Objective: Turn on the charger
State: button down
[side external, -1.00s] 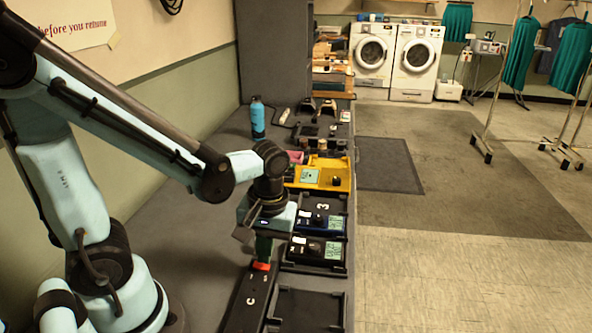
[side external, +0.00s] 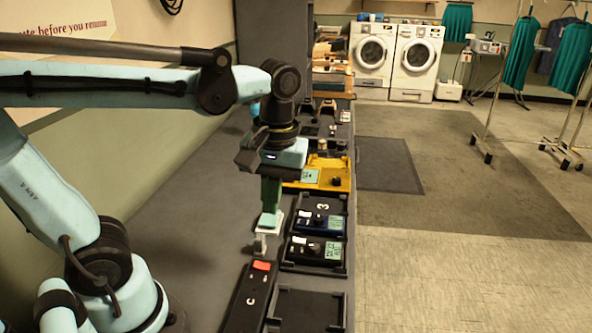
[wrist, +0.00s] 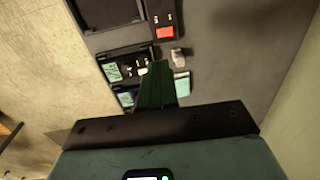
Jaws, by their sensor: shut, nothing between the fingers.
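The likely charger is a long black unit marked C (side external: 248,297) with a red rocker switch (side external: 262,266) at its far end. In the wrist view the red switch (wrist: 165,33) shows at the top, with small light marks beside it. Which way the rocker is tipped is too small to tell. My gripper (side external: 269,218) is shut and empty, its green fingers pointing down. It is beyond the switch and above a small white item (side external: 260,243) and a pale flat item, which it partly hides. In the wrist view the fingers (wrist: 158,66) are clear of the switch.
Dark trays with a blue device (side external: 318,219) and a black device (side external: 318,249) stand right of the fingers. A yellow tray (side external: 330,172) lies farther back. An empty black tray (side external: 305,307) is at the front right. The left counter is clear.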

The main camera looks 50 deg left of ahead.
aim_at(255, 263)
jog(key=shift+r, duration=0.3)
jog(key=shift+s+a+y, duration=0.3)
jog(key=shift+s+a, duration=0.25)
jog(key=f, duration=0.4)
jog(key=a+f, duration=0.1)
jog(key=f, duration=0.3)
jog(key=s+f, duration=0.1)
jog(key=f, duration=0.4)
jog(key=shift+s+a+f, duration=0.1)
jog(key=shift+a, duration=0.05)
jog(key=shift+f, duration=0.3)
jog(key=shift+s, duration=0.1)
